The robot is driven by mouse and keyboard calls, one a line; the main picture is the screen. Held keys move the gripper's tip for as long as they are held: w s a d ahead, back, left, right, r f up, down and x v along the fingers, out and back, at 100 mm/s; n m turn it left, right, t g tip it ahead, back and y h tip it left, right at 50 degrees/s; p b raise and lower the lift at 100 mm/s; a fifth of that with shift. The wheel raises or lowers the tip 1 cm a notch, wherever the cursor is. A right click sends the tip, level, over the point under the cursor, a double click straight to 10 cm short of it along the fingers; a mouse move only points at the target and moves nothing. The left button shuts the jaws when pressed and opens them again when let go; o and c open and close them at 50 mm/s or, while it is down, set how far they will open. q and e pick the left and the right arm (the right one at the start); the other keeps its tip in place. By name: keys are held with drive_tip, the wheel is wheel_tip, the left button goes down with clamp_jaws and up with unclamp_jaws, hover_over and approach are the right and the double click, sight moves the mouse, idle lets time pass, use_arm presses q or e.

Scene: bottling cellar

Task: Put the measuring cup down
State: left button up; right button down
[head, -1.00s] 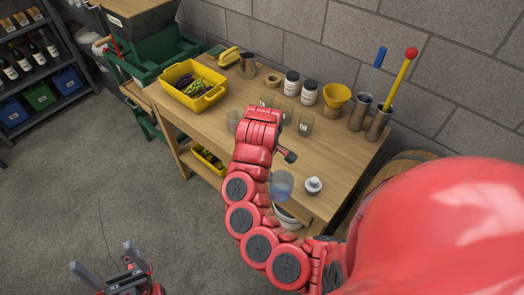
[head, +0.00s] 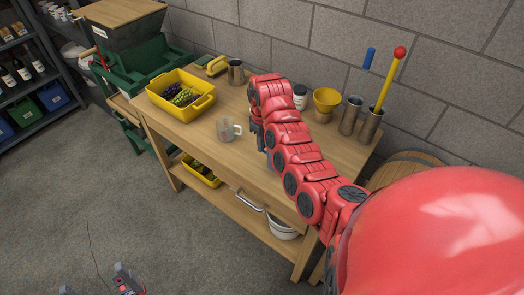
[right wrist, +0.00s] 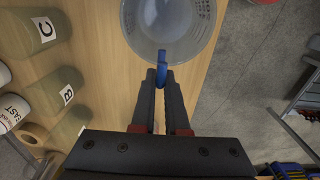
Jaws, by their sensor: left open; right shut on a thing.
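The measuring cup (right wrist: 168,22) is clear, with markings on its wall and a blue handle (right wrist: 161,72). In the right wrist view my right gripper (right wrist: 161,84) is shut on that handle, and the cup is over the wooden table (right wrist: 112,75). I cannot tell whether its base touches the wood. My left gripper (head: 95,281) is open and empty, low at the bottom left over the floor.
In the right wrist view jars labelled C (right wrist: 32,32) and B (right wrist: 62,92) stand left of the cup. A clear cup-like vessel (head: 226,131), a yellow crate of grapes (head: 160,104), a yellow funnel (head: 326,101) and metal cylinders (head: 370,127) are on the table. Bare tabletop lies around the vessel.

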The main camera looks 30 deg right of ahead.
drive_tip(key=shift+d+f, duration=0.1)
wheel_tip(320, 180, down, 3)
drive_tip(key=shift+r+p, duration=0.1)
drive_tip(key=shift+p, duration=0.9)
drive_tip(key=shift+w+f, duration=0.1)
drive_tip(key=shift+f, duration=0.15)
drive_tip(key=shift+f, duration=0.1)
drive_tip(key=c, duration=0.9)
unclamp_jaws()
